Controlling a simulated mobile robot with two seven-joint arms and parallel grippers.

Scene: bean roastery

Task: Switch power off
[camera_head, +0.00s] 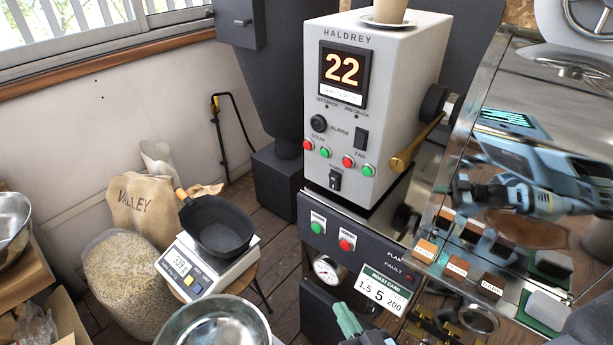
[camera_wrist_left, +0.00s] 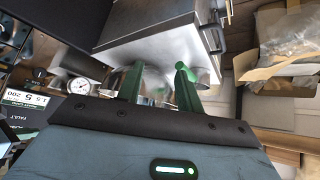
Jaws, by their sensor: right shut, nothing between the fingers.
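The grey-white HALDREY roaster control box (camera_head: 398,75) stands upright at centre in the head view. Its black power switch (camera_head: 335,180) sits low on the front face under a small POWER label; its rocker position is too small to tell. The orange display (camera_head: 343,68) is lit and reads 22. My right gripper (camera_head: 345,316) shows as green fingers at the bottom edge, shut and empty, well below the switch and apart from the box. My left gripper (camera_wrist_left: 158,82) shows in the left wrist view with its two green fingers apart; I see nothing gripped.
Red and green buttons and a black fan switch (camera_head: 362,138) sit above the power switch. A lower panel has a green button (camera_head: 317,227), a red button (camera_head: 347,240) and a gauge (camera_head: 327,268). A scale (camera_head: 185,268) with a black pan (camera_head: 217,226) stands left.

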